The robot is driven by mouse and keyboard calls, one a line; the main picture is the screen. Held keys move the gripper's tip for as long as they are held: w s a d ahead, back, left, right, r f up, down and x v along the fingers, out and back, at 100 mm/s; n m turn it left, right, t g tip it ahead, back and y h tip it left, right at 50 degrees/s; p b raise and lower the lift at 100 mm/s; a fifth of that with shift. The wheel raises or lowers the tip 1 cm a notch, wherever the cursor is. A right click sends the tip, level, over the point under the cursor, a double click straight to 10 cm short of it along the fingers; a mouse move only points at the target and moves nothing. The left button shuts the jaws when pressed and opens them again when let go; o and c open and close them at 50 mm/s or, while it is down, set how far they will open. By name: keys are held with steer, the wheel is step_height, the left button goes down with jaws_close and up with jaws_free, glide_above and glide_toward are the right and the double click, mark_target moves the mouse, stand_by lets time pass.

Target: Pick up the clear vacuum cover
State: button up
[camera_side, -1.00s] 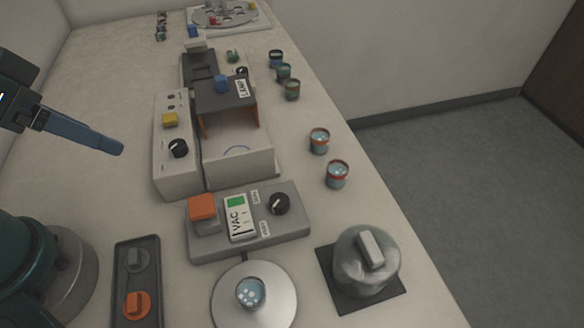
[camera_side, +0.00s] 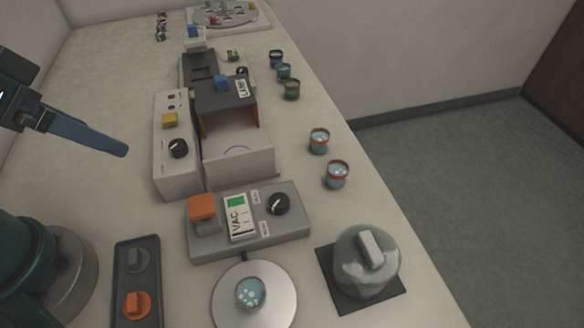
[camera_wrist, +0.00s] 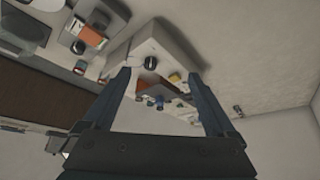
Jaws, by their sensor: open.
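The clear vacuum cover (camera_side: 366,268) is a see-through dome with a pale block handle (camera_side: 371,249) on top. It stands on a dark square mat (camera_side: 342,293) at the lower right of the side view. My gripper (camera_side: 124,150) is at the left of the side view, above the table and well away from the cover. In the wrist view my gripper (camera_wrist: 165,74) shows two blue fingers spread apart with nothing between them. A round silver plate (camera_side: 284,302) holding a small cup (camera_side: 250,292) is left of the cover.
The grey VAC box (camera_side: 290,232) with an orange block and black knob lies behind the plate. The taller press machine (camera_side: 240,170) stands behind that. Cups (camera_side: 337,175) line the table's right side.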

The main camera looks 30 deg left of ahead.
steer(key=w+d+r+m+h, duration=0.3)
steer(key=w+d+r, duration=0.4)
steer(key=w+d, duration=0.25)
steer(key=m+g+h, duration=0.1)
steer(key=m+g, duration=0.3)
steer(key=m, duration=0.2)
glide_above(370, 246)
steer(key=a, duration=0.3)
steer(key=f, duration=0.7)
steer(key=s+f, duration=0.1)
steer(key=f, duration=0.3)
steer(key=shift+d+f, duration=0.1)
steer(key=shift+d, duration=0.1)
steer(key=shift+d+f+m, duration=0.15)
steer(key=shift+f+m, duration=0.1)
steer(key=shift+m, duration=0.05)
steer(key=shift+x, duration=2.2)
steer(key=shift+r, duration=0.1)
jaws_close()
